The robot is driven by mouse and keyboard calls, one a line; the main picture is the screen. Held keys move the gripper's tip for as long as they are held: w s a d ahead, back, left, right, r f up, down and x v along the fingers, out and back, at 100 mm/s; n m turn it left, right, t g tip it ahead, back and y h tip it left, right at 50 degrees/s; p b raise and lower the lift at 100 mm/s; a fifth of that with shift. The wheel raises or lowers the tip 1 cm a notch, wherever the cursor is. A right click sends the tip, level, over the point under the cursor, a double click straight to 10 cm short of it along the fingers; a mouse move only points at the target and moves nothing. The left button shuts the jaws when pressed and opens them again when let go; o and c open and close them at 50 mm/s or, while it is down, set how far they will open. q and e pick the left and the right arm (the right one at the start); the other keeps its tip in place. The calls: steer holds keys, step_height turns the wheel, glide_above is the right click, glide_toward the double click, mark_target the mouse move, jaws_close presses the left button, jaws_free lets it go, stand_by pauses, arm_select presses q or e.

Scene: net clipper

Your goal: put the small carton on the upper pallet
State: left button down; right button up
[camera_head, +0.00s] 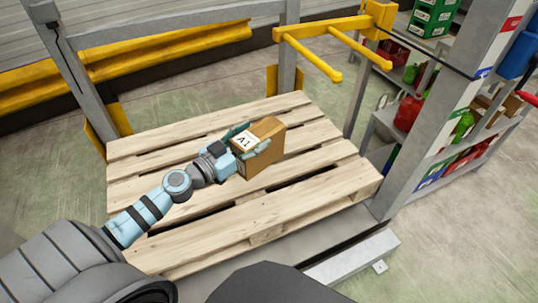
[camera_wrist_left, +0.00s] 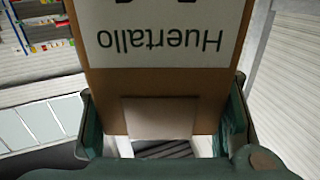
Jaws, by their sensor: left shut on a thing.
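The small carton (camera_head: 264,140) is brown with a white label reading A1 on its top. My left gripper (camera_head: 250,140) is shut on it, with one finger on each side. In the left wrist view the carton (camera_wrist_left: 160,85) fills the middle, its label reading Huertallo upside down, and the fingers of my left gripper (camera_wrist_left: 160,130) flank it. The wooden pallet (camera_head: 200,225) lies below the carton in the head view. I cannot tell whether the carton touches the slats or hangs just above them. My right gripper is not in view.
Grey posts stand around the pallet, with a yellow rail (camera_head: 165,55) behind. Yellow prongs (camera_head: 335,45) stick out above the pallet's far right. A shelf (camera_head: 440,160) with bottles and crates stands at the right. Most of the pallet's top is bare.

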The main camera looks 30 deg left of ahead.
arm_select(q)
steer(key=w+a+f+n+y+b, duration=0.25)
steer(key=a+f+y+b, duration=0.2)
steer(key=f, duration=0.35)
steer(key=w+a+f+n+y+b, duration=0.2)
steer(key=a+f+n+y+b, duration=0.25)
steer(key=f, duration=0.35)
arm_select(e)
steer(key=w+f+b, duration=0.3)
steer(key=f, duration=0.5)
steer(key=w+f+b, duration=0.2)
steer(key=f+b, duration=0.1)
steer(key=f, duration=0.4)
arm_select(q)
step_height(320, 180, down, 18)
steer(key=w+n+g+y+b, duration=0.1)
steer(key=n+g+y+b, duration=0.1)
steer(key=y+b, duration=0.3)
steer(key=shift+w+d+f+n+b, duration=0.2)
steer(key=shift+d+n+b, duration=0.2)
steer(key=shift+b, duration=1.05)
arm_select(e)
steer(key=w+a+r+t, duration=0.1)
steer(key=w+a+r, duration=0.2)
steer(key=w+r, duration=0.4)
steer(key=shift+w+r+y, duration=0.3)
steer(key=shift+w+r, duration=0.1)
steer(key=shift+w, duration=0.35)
